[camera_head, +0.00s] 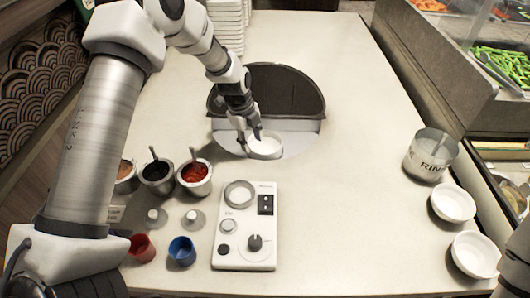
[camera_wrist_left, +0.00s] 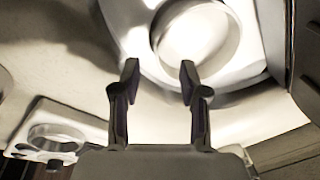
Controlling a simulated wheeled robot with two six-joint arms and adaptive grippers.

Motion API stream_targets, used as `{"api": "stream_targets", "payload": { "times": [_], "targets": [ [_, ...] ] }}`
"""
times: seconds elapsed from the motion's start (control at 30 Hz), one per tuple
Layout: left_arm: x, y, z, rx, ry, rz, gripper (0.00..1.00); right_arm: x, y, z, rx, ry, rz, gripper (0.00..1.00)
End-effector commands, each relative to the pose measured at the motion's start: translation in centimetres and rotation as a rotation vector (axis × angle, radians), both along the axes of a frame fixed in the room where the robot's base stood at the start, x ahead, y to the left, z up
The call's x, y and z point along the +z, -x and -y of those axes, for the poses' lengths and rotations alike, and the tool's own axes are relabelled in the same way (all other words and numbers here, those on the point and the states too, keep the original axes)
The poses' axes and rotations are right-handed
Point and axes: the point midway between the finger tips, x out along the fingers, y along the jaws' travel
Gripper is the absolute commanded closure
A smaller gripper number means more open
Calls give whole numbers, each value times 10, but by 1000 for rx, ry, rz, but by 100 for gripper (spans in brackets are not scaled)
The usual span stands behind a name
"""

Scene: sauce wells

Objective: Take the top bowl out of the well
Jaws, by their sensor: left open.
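The white top bowl (camera_head: 266,150) sits in the round well (camera_head: 298,146) in the middle of the counter in the head view. It also shows in the left wrist view (camera_wrist_left: 205,35), beyond my fingertips, with its round rim facing the camera. My left gripper (camera_head: 249,138) is at the left part of the bowl's rim in the head view. In the left wrist view its two fingers (camera_wrist_left: 159,82) are apart with nothing between them. I cannot tell whether a finger touches the rim. Anything beneath this bowl is hidden. My right gripper is out of view.
A dark half-round cover (camera_head: 285,92) stands behind the well. A control box (camera_head: 247,230) and several sauce pots (camera_head: 194,178) are in front. Blue (camera_head: 182,251) and red (camera_head: 142,248) cups stand nearby. A rinse pot (camera_head: 430,155) and two white bowls (camera_head: 453,203) are at right.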

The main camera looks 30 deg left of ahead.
Motion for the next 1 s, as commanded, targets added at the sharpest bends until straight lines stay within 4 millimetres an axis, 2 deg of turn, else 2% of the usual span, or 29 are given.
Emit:
{"api": "stream_targets", "payload": {
  "times": [0.17, 0.3, 0.53, 0.57, 0.6, 0.67, 1.0],
  "targets": [
    [-26, -3, -1, 1, 0, -4, 56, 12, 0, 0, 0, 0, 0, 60],
    [-48, -6, 2, 0, -1, -2, 56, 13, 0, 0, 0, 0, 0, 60],
    [-52, -7, 2, 1, 0, 0, 56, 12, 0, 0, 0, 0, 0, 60],
    [-52, -7, 2, 0, 0, 0, 63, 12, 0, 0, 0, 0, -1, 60],
    [-52, -7, 2, 1, 0, 0, 77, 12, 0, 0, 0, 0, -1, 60],
    [-52, -7, 2, 0, 0, 0, 98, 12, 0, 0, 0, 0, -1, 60],
    [-51, -7, 2, 0, 0, 0, 100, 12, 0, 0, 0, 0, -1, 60]
  ]
}}
